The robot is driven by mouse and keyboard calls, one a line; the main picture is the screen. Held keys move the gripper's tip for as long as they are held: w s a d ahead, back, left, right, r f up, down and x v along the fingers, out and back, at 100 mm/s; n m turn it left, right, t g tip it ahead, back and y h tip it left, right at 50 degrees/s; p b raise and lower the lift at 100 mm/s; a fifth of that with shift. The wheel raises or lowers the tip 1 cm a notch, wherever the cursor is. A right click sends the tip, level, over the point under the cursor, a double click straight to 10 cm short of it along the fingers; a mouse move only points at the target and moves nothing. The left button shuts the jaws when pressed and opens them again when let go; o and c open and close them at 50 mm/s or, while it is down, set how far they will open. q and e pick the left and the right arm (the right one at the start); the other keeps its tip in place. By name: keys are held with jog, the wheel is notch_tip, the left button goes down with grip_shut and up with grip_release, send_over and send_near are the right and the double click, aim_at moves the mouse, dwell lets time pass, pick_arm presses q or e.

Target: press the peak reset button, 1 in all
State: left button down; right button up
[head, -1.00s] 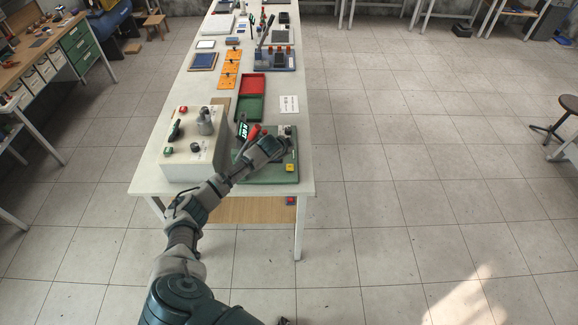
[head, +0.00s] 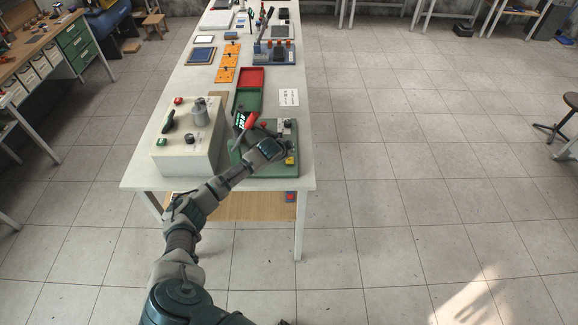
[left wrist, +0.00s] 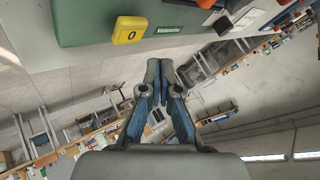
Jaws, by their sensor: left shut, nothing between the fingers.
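A green fixture (head: 262,170) stands at the near right of the table, with a red-handled lever (head: 246,121) and a small yellow block (head: 290,161) on its right side. No label reading peak reset is legible, so I cannot tell if this is that button. My left gripper (head: 274,147) is over the fixture, beside the yellow block. In the left wrist view its fingers (left wrist: 160,75) are shut and empty, apart from the block. My right gripper is out of view.
A light control box (head: 187,155) with a red button, green button, dark knob and grey cylinder stands left of the fixture. Red and green trays (head: 248,98), a white card (head: 288,97) and orange plates (head: 226,75) lie behind.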

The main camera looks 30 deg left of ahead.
aim_at(289, 161)
pick_arm(q)
jog(key=shift+d+f, duration=0.15)
jog(key=shift+f, duration=0.95)
jog(key=shift+d, duration=0.2)
jog(key=shift+a+f, duration=0.1)
jog(key=shift+a, duration=0.15)
jog(key=shift+d, duration=0.15)
jog(key=shift+f, duration=0.3)
